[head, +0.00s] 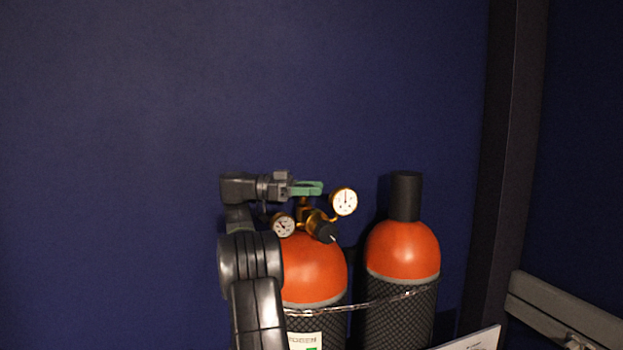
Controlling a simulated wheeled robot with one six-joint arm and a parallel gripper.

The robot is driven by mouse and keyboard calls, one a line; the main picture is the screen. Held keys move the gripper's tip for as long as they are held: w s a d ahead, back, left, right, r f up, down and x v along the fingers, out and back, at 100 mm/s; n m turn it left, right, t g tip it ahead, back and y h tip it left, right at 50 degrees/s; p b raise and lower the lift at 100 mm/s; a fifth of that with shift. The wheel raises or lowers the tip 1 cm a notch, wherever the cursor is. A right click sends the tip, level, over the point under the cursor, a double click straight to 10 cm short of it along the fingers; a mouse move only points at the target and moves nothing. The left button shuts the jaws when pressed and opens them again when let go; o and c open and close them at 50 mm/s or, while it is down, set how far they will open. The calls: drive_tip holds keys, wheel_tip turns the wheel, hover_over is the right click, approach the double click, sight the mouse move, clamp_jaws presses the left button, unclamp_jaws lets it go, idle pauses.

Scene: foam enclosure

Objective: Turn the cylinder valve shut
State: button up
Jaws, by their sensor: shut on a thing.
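The near gas cylinder (312,268) has an orange shoulder and a dark, netted body. Its brass valve and regulator sit on top, with a green valve handwheel (311,188) above them. My gripper (289,187) reaches in from the left, level with the handwheel, and is shut on its left side. My arm covers the cylinder's left side. The exact contact of the fingers is too small to make out.
Two round gauges, a right one (344,201) and a left one (283,226), flank the black regulator knob (322,226). A second cylinder (402,252) with a black cap stands to the right. A chain (372,303) crosses both cylinders. A blue wall is behind.

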drive_tip(key=shift+s+r+m+g+p, duration=0.1)
drive_tip(key=shift+m+g+p, duration=0.2)
drive_tip(key=shift+g, duration=0.2)
drive_tip(key=o, duration=0.9)
drive_tip(key=shift+o, duration=0.3)
drive_tip(key=shift+f+t+b, duration=0.2)
drive_tip(key=shift+t+b, duration=0.1)
drive_tip(key=shift+b, duration=0.15)
